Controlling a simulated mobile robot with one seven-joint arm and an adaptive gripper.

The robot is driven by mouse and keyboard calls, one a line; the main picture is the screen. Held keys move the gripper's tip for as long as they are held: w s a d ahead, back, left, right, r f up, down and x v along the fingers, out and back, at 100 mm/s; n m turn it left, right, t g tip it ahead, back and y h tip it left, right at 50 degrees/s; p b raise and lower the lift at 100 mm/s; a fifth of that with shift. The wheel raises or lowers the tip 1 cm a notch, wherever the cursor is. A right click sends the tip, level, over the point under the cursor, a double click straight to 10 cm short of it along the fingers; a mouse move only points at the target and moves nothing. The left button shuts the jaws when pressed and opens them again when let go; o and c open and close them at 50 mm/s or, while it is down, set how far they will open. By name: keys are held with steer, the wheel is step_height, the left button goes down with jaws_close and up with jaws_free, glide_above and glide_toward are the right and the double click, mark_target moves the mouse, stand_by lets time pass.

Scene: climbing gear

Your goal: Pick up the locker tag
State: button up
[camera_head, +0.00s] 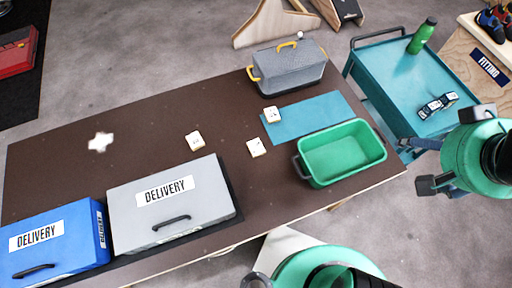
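Small cream tags with dark marks lie on the brown table (120,165). One tag (195,141) is left of centre, one tag (256,147) is at the centre, and one tag (271,114) lies at the left edge of the teal mat (318,112). The marks are too small to read, so I cannot tell which is the locker tag. My gripper (417,164) is at the right, past the table's right end and near the teal cart. Its dark fingers look spread apart, with nothing seen between them. It is well away from the tags.
A green open bin (342,153) and a grey lidded box with yellow handles (288,66) flank the mat. Grey (171,203) and blue (55,240) delivery boxes line the front edge. A teal cart (395,75) holds a green bottle (422,36) and small dark-and-white items (438,105).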

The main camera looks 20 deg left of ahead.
steer(key=w+a+f+m+g+p, duration=0.1)
steer(key=w+a+f, duration=0.2)
steer(key=w+a, duration=0.25)
steer(key=w+a+f+m+g+y+p, duration=0.1)
steer(key=w+a+f+m, duration=0.2)
steer(key=a, duration=0.4)
steer(key=w+a+f+g+p, duration=0.1)
steer(key=w+a+f, duration=0.2)
steer(key=w+a, duration=0.3)
steer(key=s+a+f+m+g+h+p, duration=0.1)
steer(key=s+a+f+m, duration=0.3)
steer(key=a+f, duration=1.8)
steer(key=shift+s+a+f+g+p, duration=0.3)
steer(key=shift+s+g+p, duration=0.1)
steer(key=shift+s+g, duration=0.35)
steer(key=shift+w, duration=0.1)
